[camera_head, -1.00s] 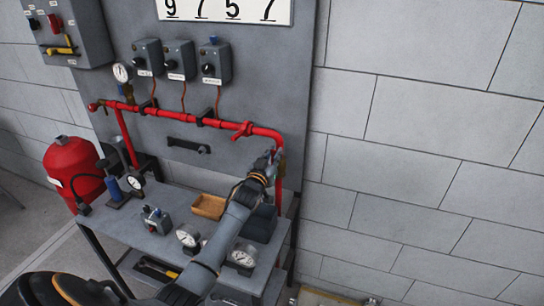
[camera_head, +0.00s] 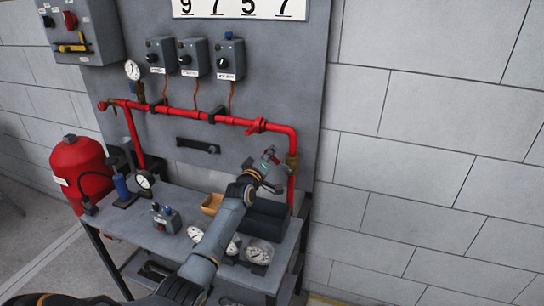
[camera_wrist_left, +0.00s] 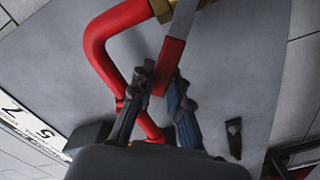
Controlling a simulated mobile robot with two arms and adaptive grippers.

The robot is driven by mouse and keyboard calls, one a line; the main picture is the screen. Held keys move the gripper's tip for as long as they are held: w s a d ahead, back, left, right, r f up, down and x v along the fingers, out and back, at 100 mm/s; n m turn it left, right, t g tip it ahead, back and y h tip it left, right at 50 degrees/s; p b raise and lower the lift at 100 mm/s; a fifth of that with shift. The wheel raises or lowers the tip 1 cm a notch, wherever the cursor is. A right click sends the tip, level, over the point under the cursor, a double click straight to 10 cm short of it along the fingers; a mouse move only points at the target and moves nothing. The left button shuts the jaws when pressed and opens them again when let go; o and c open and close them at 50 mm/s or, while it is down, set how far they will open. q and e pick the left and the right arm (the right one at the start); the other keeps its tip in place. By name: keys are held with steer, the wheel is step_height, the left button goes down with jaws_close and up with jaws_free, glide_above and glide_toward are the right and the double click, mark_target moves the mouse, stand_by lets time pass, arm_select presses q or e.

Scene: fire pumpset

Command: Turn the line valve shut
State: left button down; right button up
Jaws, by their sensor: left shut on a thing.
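The line valve has a brass body (camera_head: 292,162) on the vertical red pipe at the right of the panel. Its brass also shows at the top of the left wrist view (camera_wrist_left: 163,9). A flat metal lever with a red grip (camera_wrist_left: 170,58) runs from the brass, standing roughly across the adjoining pipe. My left gripper (camera_head: 270,157) is just left of the valve. In the left wrist view its two fingers (camera_wrist_left: 162,82) are closed around the end of the red grip. The fingers partly hide the grip in the head view. My right gripper is out of view.
A horizontal red pipe (camera_head: 190,113) crosses the panel above my gripper. The table (camera_head: 130,215) below carries gauges, a yellow tray (camera_head: 212,204) and a dark box (camera_head: 266,220). A red tank (camera_head: 82,168) stands at left. The wall at right is bare.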

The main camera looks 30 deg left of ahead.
arm_select(q)
steer(key=shift+s+a+f+n+b, duration=0.1)
steer(key=shift+a+f+n+b, duration=0.2)
steer(key=shift+f+n+b, duration=0.85)
steer(key=shift+a+f+n+b, duration=0.25)
steer(key=shift+f+n+b, duration=0.45)
steer(key=shift+n, duration=0.75)
steer(key=shift+s+a+f+n+b, duration=0.1)
steer(key=shift+a+f+n+b, duration=0.2)
steer(key=shift+f+n+b, duration=0.85)
steer(key=shift+r+n, duration=0.2)
steer(key=shift+n, duration=0.05)
steer(key=c, duration=1.3)
jaws_free()
steer(key=shift+d, duration=0.1)
steer(key=shift+o, duration=0.2)
